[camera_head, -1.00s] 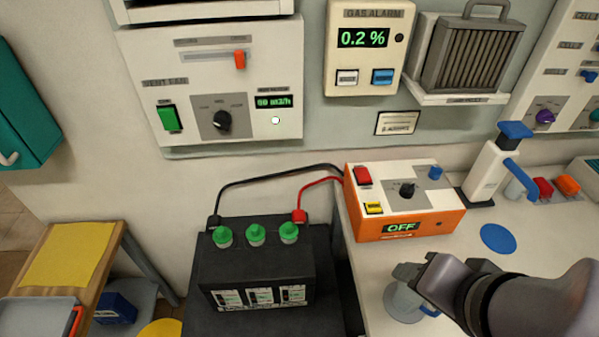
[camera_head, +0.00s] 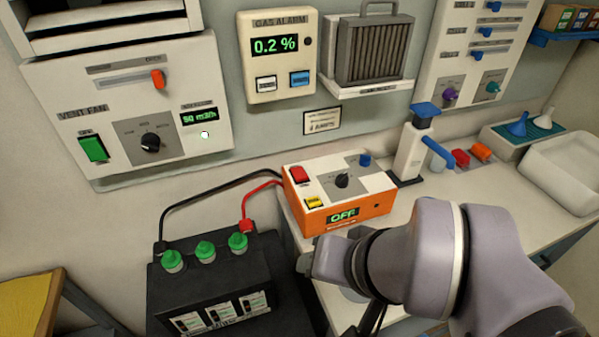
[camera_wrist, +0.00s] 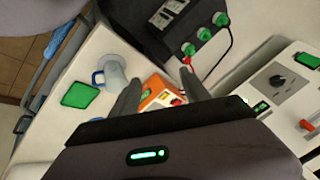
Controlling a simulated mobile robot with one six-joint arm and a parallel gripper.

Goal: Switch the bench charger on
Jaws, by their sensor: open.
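The bench charger (camera_head: 336,220) is an orange box with a white sloping top, standing on the bench. Its green display (camera_head: 343,216) reads OFF. The top has a red rocker switch (camera_head: 299,174), a yellow button (camera_head: 313,203), a black dial (camera_head: 342,181) and a blue knob (camera_head: 364,160). My gripper (camera_head: 306,262) hangs in front of the charger's lower left corner, apart from it. In the wrist view my gripper (camera_wrist: 161,92) is open and empty, with the charger (camera_wrist: 152,86) seen between the fingers, partly hidden by them.
A black battery (camera_head: 215,275) with green caps stands left of the charger, joined by black and red cables. A vent fan panel (camera_head: 100,125) and gas alarm (camera_head: 277,75) hang above. A white device with a blue top (camera_head: 410,150) stands right. A jug (camera_wrist: 113,75) sits near my gripper.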

